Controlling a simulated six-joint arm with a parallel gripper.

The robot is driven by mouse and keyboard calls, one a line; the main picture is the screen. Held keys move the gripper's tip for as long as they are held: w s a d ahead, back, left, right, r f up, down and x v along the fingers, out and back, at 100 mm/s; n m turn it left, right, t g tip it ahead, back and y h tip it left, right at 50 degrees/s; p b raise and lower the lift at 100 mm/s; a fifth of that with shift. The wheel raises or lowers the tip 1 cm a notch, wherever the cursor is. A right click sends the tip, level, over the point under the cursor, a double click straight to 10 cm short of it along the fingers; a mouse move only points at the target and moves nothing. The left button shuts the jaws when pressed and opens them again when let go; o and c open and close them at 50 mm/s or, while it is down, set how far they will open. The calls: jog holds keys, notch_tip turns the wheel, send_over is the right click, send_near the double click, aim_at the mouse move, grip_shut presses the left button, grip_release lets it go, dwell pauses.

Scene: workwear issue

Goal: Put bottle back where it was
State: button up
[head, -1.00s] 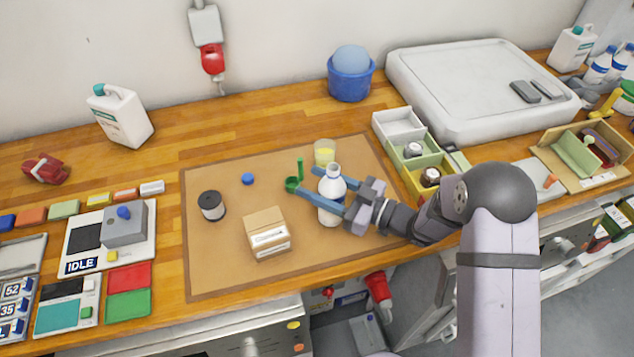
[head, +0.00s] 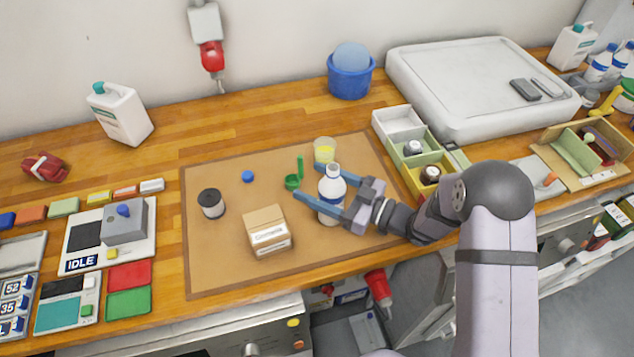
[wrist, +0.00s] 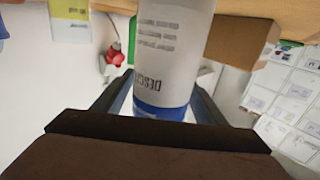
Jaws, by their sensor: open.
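A white bottle (head: 331,190) with a blue band stands upright on the brown mat (head: 225,270). My gripper (head: 306,184) is open, with its blue fingers on either side of the bottle. The bottle (wrist: 172,50) also fills the middle of the wrist view, between the two fingers. Whether a finger touches it I cannot tell.
Close to the bottle are a green scoop (head: 293,181) and a cup of yellow contents (head: 324,150). A cardboard box (head: 268,232), a dark-lidded jar (head: 211,203) and a blue cap (head: 248,176) are further left. Open bins (head: 400,124) stand right. The mat's left front is clear.

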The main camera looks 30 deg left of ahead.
aim_at(344, 195)
jog(key=d+b, duration=0.4)
jog(key=d, duration=0.6)
jog(key=shift+d, duration=0.35)
jog(key=shift+d+r+b, duration=0.1)
jog(key=shift+d+b, duration=0.25)
jog(key=shift+d, duration=0.3)
